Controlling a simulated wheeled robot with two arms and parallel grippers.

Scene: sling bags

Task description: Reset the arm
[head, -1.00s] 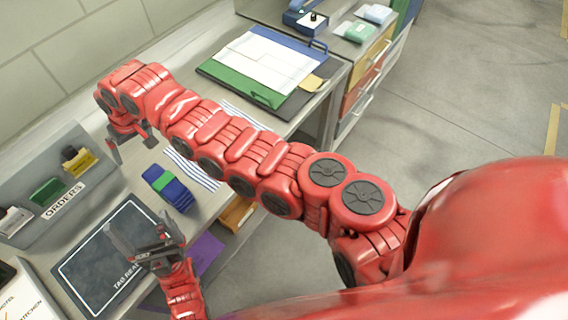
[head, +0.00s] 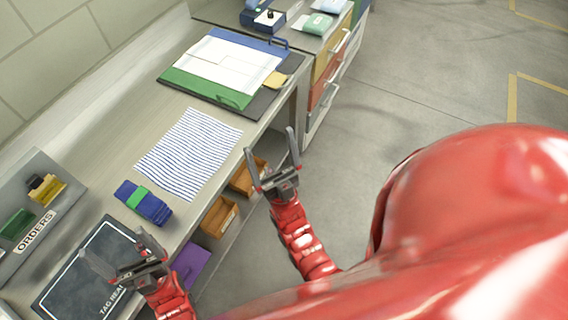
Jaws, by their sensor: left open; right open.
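My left gripper (head: 118,258) is open and empty above the dark tag reader pad (head: 60,290) at the lower left. My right gripper (head: 270,143) is open and empty, with its two fingers spread and pointing up in the picture. It is off the bench's front edge, near the open shelves below the bench top. The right arm is drawn back close to my red body. Neither gripper touches an object.
A striped cloth (head: 188,153) and a blue folded strap with a green band (head: 144,202) lie on the bench. A green, white and blue board (head: 225,68) lies farther back. A grey ORDERS holder (head: 38,218) stands at left. Coloured drawers (head: 328,75) stand beyond; the floor at right is clear.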

